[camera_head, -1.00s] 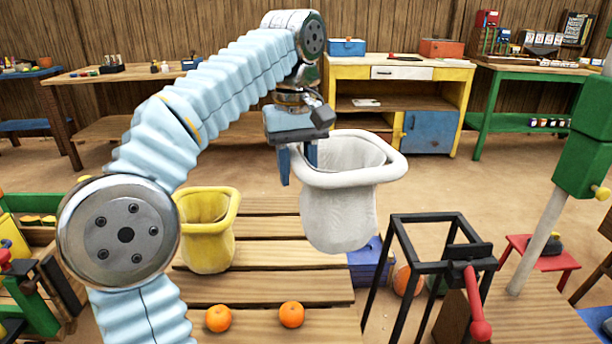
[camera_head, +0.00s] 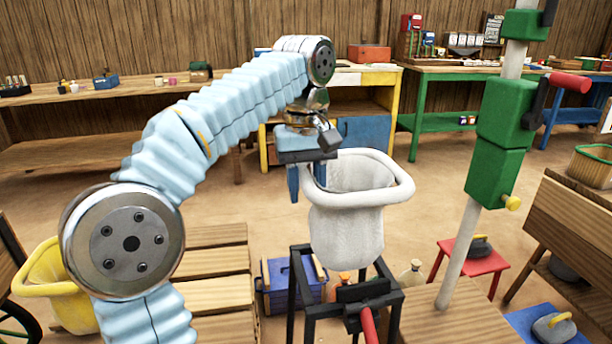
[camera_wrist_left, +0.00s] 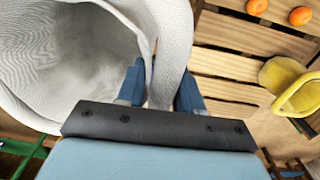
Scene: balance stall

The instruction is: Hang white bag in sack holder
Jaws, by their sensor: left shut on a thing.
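The white bag (camera_head: 346,232) is open-topped with a thick round rim and hangs upright from my left gripper (camera_head: 306,182). The left gripper is shut on the left side of its rim. In the left wrist view, the bag's rim (camera_wrist_left: 172,50) passes between the two blue fingers (camera_wrist_left: 160,88). The sack holder (camera_head: 297,290) is a black square metal frame with a red-handled clamp at its front. The bag is over the frame, and its bottom overlaps the frame's top in the head view. I cannot tell whether they touch. My right gripper is not in view.
A yellow bag (camera_head: 62,290) stands at the left beside the wooden slatted platform (camera_head: 222,262). A blue box (camera_head: 278,284) is behind the holder. A green post (camera_head: 492,180) with a red handle rises at the right. Open floor lies behind the bag.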

